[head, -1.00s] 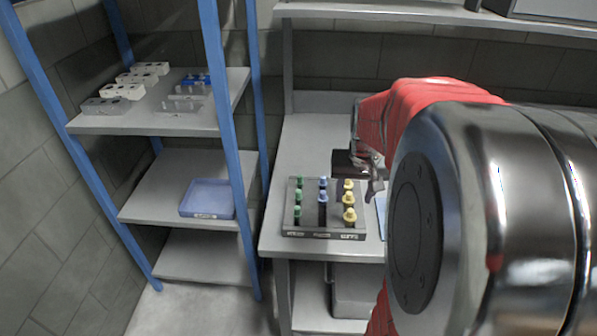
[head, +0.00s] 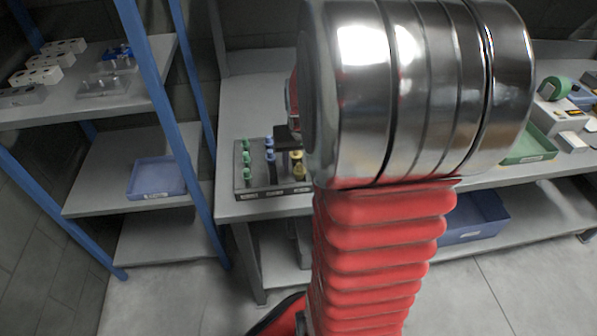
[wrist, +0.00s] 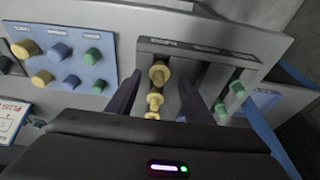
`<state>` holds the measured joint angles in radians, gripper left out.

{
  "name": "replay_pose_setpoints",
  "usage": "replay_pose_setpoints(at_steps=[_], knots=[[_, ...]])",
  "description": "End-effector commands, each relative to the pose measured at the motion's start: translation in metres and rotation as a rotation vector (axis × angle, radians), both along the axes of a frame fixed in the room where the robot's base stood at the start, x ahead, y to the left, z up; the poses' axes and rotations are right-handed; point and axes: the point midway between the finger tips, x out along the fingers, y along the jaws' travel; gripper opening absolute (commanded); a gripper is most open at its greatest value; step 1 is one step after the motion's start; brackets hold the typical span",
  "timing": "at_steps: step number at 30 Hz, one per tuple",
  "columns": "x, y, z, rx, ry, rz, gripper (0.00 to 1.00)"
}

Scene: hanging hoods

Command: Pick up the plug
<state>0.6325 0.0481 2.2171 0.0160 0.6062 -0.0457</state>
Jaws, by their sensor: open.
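A grey rack (head: 262,190) on the bench holds rows of green, blue and yellow plugs; I cannot tell which one the task means. In the head view a yellow plug (head: 297,166) stands at the front right of the rack, beside the blue plugs (head: 270,160) and green plugs (head: 247,160). My gripper is mostly hidden there by my arm. In the wrist view my gripper (wrist: 159,82) is open, with one dark finger on each side of the row of yellow plugs (wrist: 159,73). The green plugs (wrist: 237,90) are right of the right finger. The blue plugs are not clearly seen there.
In the wrist view a blue panel (wrist: 104,52) with yellow, blue and green knobs lies left of the rack. A blue-posted shelf (head: 110,165) with a blue tray (head: 157,190) stands left. A green tray (head: 530,150) with items is on the bench at right.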

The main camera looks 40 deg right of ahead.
Motion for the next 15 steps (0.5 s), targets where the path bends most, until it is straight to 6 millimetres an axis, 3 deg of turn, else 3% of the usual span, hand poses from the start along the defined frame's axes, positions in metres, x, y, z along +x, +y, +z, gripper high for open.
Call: replay_pose_setpoints(at_steps=[6,15], knots=[[0.004,-0.003,-0.022,0.001,0.001,0.0,0.47],[0.005,-0.004,-0.023,0.0,0.0,0.0,0.47]])
